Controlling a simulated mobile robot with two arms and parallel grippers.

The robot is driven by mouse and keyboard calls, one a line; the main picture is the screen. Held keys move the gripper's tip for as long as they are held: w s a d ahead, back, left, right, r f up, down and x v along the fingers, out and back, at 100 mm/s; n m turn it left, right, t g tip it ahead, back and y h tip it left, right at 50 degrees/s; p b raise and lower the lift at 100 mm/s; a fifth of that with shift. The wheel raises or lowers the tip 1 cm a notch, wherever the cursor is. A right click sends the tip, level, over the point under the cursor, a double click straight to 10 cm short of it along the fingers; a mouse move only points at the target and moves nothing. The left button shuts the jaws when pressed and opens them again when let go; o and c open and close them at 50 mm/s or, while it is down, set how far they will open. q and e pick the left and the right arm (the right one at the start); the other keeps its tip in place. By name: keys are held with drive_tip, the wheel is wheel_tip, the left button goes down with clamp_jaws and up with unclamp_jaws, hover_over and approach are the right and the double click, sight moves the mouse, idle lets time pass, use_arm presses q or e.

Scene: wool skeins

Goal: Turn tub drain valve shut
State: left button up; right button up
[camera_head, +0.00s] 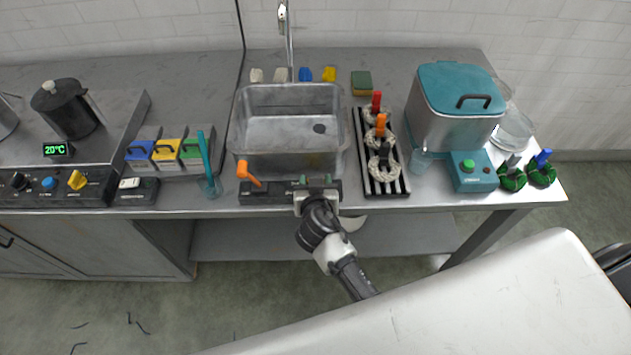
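A grey metal tub (338,130) is set in the middle of the counter, with a dark round drain hole in its floor. In front of it, at the counter's edge, lies a dark panel (268,197). An orange lever (248,174), likely the drain valve, stands tilted at the panel's left end. My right gripper (317,188) is at the panel's right part, to the right of the orange lever and apart from it. Small green marks show by its fingertips. Its fingers are too small to tell open from shut. My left gripper is out of view.
A faucet (289,45) rises behind the tub. A teal stirrer in a glass (208,187) stands left of the lever. A black rack (365,160) with cream skeins is on the right, near a teal-lidded steel pot (440,115). Coloured boxes (168,150) stand left.

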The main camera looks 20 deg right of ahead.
drive_tip(key=c, duration=0.4)
drive_tip(key=shift+d+r+n+y+p, duration=0.2)
drive_tip(key=shift+n+y+p, duration=0.7)
drive_tip(key=shift+y+p, duration=0.25)
drive_tip(key=n+y+p, duration=0.1)
drive_tip(key=p, duration=0.1)
drive_tip(key=n+y+p, duration=0.1)
drive_tip(key=n+y, duration=0.1)
drive_tip(key=shift+d+p, duration=0.25)
drive_tip(key=shift+p, duration=0.15)
use_arm(q)
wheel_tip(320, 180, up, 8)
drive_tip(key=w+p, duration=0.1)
drive_tip(key=p, duration=0.1)
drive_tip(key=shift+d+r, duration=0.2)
use_arm(e)
drive_tip(key=shift+f+n+y, duration=0.15)
drive_tip(key=shift+n+y, duration=1.15)
drive_tip(key=shift+y, duration=0.35)
drive_tip(key=o, duration=0.9)
drive_tip(key=shift+w, duration=0.1)
